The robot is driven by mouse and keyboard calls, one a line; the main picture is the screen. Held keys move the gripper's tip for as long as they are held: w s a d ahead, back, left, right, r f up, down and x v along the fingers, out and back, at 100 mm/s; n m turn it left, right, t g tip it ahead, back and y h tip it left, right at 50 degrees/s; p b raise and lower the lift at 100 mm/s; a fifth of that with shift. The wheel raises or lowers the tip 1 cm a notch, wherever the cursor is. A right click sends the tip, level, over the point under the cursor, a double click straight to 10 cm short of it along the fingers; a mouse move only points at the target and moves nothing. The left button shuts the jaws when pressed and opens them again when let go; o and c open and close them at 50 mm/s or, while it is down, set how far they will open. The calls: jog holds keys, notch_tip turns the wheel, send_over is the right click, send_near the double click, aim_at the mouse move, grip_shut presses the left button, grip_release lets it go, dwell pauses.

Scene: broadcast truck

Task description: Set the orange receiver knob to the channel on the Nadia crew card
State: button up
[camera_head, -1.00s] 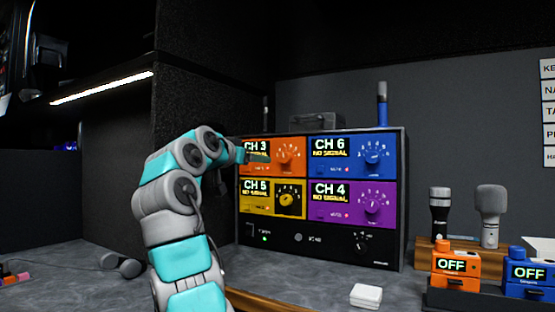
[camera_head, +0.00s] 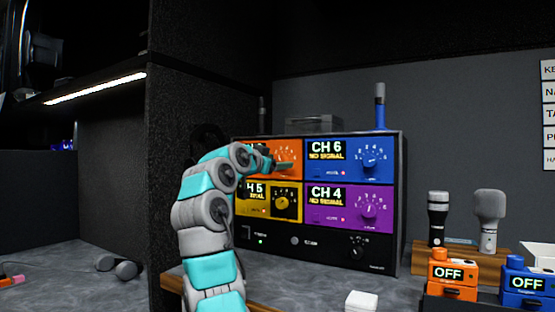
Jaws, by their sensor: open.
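The receiver rack (camera_head: 320,245) stands on the desk with four coloured modules. The orange receiver (camera_head: 294,147) is at its upper left; its knob and most of its display are behind my arm and gripper. My gripper (camera_head: 284,165) is in front of the orange panel, near where its knob sits; I cannot tell whether it touches. It is open, with no object seen in it. The crew cards (camera_head: 548,115) are on the wall at the right edge, cut off. One starts with "NA" (camera_head: 548,93); its channel is out of view.
The blue receiver (camera_head: 348,158) reads CH 6, the purple one (camera_head: 348,208) CH 4. The yellow receiver (camera_head: 270,200) is partly hidden. Microphones (camera_head: 488,220) and orange (camera_head: 452,275) and blue (camera_head: 529,283) packs reading OFF stand at right. A white box (camera_head: 361,301) lies in front.

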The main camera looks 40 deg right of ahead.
jog(key=shift+w+d, duration=0.15)
jog(key=shift+d, duration=0.1)
grip_shut()
dwell(0.5)
